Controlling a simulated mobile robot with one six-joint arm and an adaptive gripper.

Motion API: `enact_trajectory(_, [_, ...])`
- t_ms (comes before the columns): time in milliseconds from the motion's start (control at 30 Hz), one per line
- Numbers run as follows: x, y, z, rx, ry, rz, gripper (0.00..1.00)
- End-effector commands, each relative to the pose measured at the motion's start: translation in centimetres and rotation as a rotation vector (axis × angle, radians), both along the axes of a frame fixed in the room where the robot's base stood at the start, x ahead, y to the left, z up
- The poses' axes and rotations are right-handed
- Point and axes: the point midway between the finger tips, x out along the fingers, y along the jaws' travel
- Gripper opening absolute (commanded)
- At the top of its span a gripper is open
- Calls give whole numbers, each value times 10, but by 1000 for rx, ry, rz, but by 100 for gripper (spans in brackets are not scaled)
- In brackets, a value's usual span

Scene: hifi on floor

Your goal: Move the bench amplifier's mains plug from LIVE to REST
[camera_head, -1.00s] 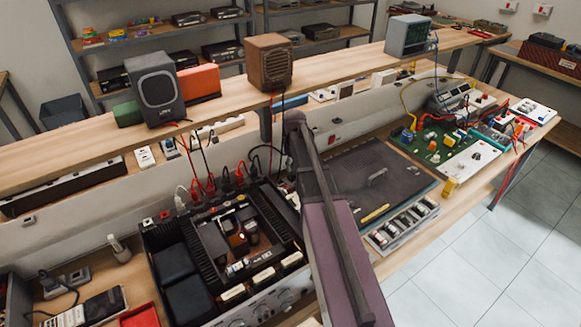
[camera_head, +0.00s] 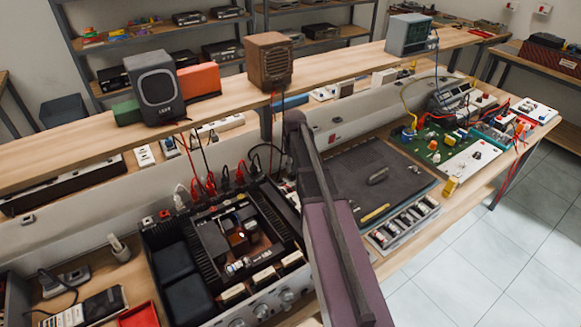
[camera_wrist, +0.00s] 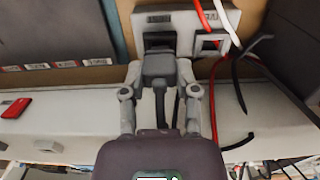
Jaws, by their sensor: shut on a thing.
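The dark mains plug (camera_wrist: 159,66) is between the fingers of my gripper (camera_wrist: 160,88) in the wrist view. The gripper is shut on it. Its dark cord (camera_wrist: 160,108) runs down toward the gripper body. Just beyond the plug is a pale socket plate (camera_wrist: 187,20) with two openings. The plug lines up with the left opening and overlaps its lower edge; I cannot tell whether it is touching or partly inside. The plate's labels are too small to read. In the head view, the open-topped amplifier (camera_head: 205,318) sits on the bench, and my arm hides the gripper and plug.
Red, white and black cables (camera_wrist: 238,80) hang close to the right of my gripper. A red block (camera_wrist: 16,108) lies on the pale trunking at left. A dark mat (camera_head: 350,165) and a green circuit board (camera_head: 440,150) are right of my arm.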

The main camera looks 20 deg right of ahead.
Motion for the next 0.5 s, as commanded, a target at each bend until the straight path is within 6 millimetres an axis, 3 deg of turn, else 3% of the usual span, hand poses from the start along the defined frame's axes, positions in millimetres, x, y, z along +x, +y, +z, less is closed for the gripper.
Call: enact_trajectory(500, [0,0,-5,0,0,0,0])
